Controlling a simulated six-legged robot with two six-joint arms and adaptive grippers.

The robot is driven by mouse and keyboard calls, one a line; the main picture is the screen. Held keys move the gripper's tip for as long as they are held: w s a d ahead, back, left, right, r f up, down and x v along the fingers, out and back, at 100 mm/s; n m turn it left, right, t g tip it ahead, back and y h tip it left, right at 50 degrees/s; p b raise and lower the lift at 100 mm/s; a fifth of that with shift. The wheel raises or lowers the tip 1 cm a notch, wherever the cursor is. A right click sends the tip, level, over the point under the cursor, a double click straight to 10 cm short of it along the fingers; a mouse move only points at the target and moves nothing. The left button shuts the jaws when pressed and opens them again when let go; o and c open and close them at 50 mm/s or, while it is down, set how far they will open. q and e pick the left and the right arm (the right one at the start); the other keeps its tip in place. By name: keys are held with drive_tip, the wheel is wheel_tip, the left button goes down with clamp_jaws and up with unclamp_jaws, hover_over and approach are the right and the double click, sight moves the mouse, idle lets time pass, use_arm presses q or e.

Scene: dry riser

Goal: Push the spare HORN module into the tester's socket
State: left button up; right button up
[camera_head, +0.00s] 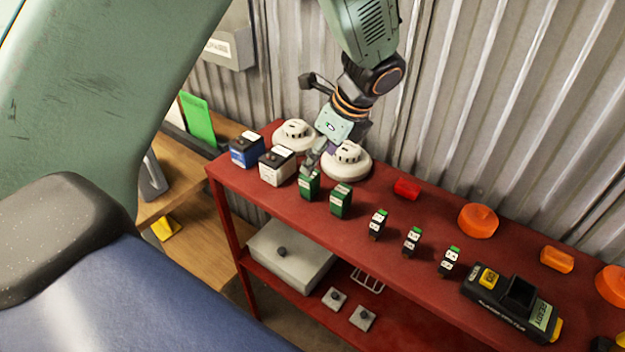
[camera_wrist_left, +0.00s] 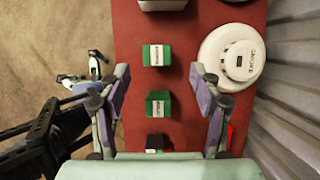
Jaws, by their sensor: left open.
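The tester (camera_head: 510,300) is a black device with yellow parts near the right front of the red shelf. Its dark raised socket (camera_head: 520,290) looks empty. Two green modules, a left one (camera_head: 309,186) and a right one (camera_head: 341,200), stand upright; they also show in the left wrist view, one (camera_wrist_left: 157,55) above the other (camera_wrist_left: 158,104). Three slim black-and-white modules with green tops stand between them and the tester, one of them here (camera_head: 378,225). I cannot read which is HORN. My left gripper (camera_head: 314,165) is open and empty over the green modules, its fingers (camera_wrist_left: 160,75) apart on either side.
A blue box (camera_head: 246,150), a white box (camera_head: 277,166) and two smoke detectors (camera_head: 295,136) (camera_head: 347,160) crowd the shelf's left end. A red block (camera_head: 407,188) and orange parts (camera_head: 478,220) line the back by the corrugated wall (camera_head: 490,110). A grey box (camera_head: 290,254) is below.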

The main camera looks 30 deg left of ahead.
sight(315, 175)
use_arm(q)
drive_tip(key=x, duration=0.7)
drive_tip(key=shift+s+d+f, duration=0.2)
drive_tip(key=shift+s+d, duration=0.1)
drive_tip(key=shift+d, duration=0.05)
drive_tip(key=shift+a+f, duration=0.15)
drive_tip(key=shift+a, duration=0.1)
drive_tip(key=shift+d, duration=0.35)
drive_tip(key=shift+c, duration=1.1)
drive_tip(key=shift+a, duration=0.25)
drive_tip(key=c, duration=0.6)
drive_tip(key=shift+w+d, duration=0.1)
drive_tip(key=shift+d, duration=0.1)
drive_tip(key=c, duration=0.4)
